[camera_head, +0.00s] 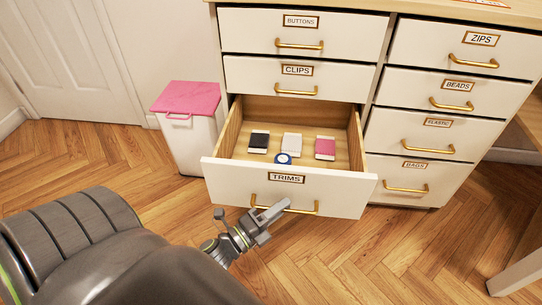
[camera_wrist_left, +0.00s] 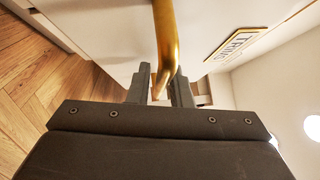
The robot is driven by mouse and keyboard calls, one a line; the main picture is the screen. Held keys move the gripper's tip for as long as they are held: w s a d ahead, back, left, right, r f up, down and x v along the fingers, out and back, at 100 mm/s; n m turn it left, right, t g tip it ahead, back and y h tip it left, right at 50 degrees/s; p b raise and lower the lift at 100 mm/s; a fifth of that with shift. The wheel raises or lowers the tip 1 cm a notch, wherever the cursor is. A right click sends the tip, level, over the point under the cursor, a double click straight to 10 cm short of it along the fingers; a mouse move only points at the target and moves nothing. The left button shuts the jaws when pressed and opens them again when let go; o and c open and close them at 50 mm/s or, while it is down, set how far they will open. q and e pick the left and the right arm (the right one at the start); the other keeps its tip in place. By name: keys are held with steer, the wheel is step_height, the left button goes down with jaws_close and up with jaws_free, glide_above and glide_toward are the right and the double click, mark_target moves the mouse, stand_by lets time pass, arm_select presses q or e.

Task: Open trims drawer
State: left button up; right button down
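The trims drawer (camera_head: 225,181) is pulled well out of the cabinet in the head view, its interior showing. Its white front carries a TRIMS label (camera_head: 286,178) and a brass handle (camera_head: 306,208). In the left wrist view the handle (camera_wrist_left: 166,40) runs down between the fingers of my left gripper (camera_wrist_left: 160,88). The fingers sit close on both sides of the bar and appear shut on it. My left gripper (camera_head: 268,217) is at the left part of the handle in the head view. My right gripper is not in view.
The other drawers are shut. A pink-lidded white bin (camera_head: 190,130) stands left of the drawer. Wooden floor lies clear in front.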

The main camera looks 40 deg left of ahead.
arm_select(q)
steer(key=shift+s, duration=0.1)
steer(key=p+v, duration=0.1)
steer(key=v, duration=1.6)
steer(key=shift+s, duration=0.1)
